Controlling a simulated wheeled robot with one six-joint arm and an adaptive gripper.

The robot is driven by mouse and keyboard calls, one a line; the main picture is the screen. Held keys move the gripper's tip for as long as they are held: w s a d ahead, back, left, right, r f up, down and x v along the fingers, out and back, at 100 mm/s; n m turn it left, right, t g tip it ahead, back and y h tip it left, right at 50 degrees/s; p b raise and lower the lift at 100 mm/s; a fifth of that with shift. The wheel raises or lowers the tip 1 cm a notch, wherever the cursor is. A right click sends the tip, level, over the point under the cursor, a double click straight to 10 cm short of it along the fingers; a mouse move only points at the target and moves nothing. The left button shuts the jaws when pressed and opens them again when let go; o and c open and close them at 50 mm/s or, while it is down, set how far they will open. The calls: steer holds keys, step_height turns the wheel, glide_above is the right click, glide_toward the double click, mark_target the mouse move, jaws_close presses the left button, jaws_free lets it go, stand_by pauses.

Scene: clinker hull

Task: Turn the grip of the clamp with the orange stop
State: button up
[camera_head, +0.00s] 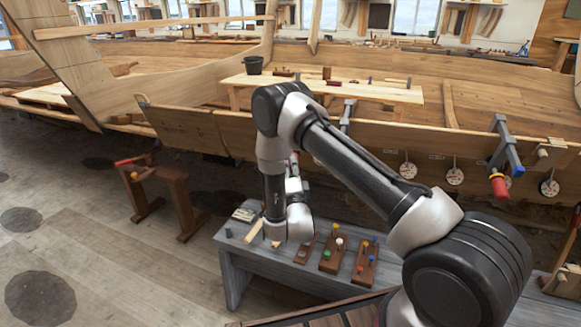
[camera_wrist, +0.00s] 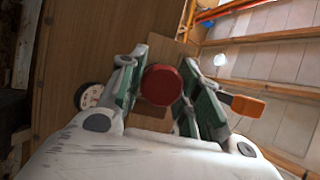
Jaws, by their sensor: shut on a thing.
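In the wrist view, the red grip (camera_wrist: 161,85) of a clamp sits end-on between the green-padded fingers of my gripper (camera_wrist: 172,88), which are shut on it from both sides. An orange stop (camera_wrist: 246,106) shows just right of the fingers. The rest of this clamp is mostly hidden behind the grip and fingers. In the head view, my arm covers most of the hold. A grey clamp bar (camera_head: 347,114) shows on the plank edge behind the arm. Another clamp (camera_head: 506,143) at the right has a red grip (camera_head: 499,187) and a blue stop (camera_head: 518,171).
A grey bench (camera_head: 240,258) with small peg blocks stands below my arm. A sawhorse (camera_head: 178,199) stands left. Floor at left is clear.

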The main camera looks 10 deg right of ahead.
steer(key=shift+f, duration=0.15)
steer(key=o, duration=1)
steer(key=shift+o, duration=0.2)
